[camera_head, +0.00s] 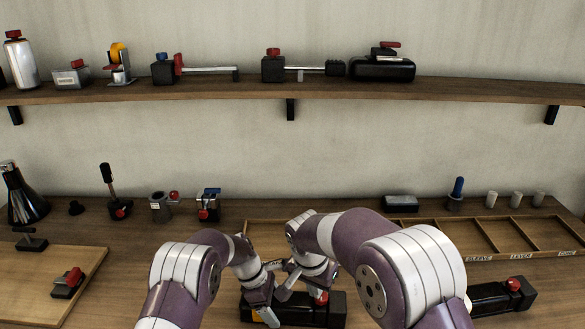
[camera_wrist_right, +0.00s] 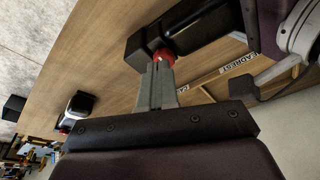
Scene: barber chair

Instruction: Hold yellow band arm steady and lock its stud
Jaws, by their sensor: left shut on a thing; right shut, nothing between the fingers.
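A black block (camera_head: 325,312) with a red stud (camera_head: 322,298) lies on the bench at the front middle. A small yellow-and-pale piece (camera_head: 268,317) shows at the left gripper's tips; I cannot tell its full shape. My left gripper (camera_head: 264,302) is shut on it at the block's left end. My right gripper (camera_head: 283,293) is shut and empty, close to the block. In the right wrist view its grey fingertips (camera_wrist_right: 157,82) point at the red stud (camera_wrist_right: 163,57); I cannot tell whether they touch it. My arms hide part of the block.
Another black block (camera_head: 490,297) with a red stud lies at the right. A wooden divided tray (camera_head: 465,226) with labels stands behind my arms. A wooden board (camera_head: 40,285) with a red-topped piece (camera_head: 68,283) lies at the left. A wall shelf (camera_head: 210,93) holds several devices.

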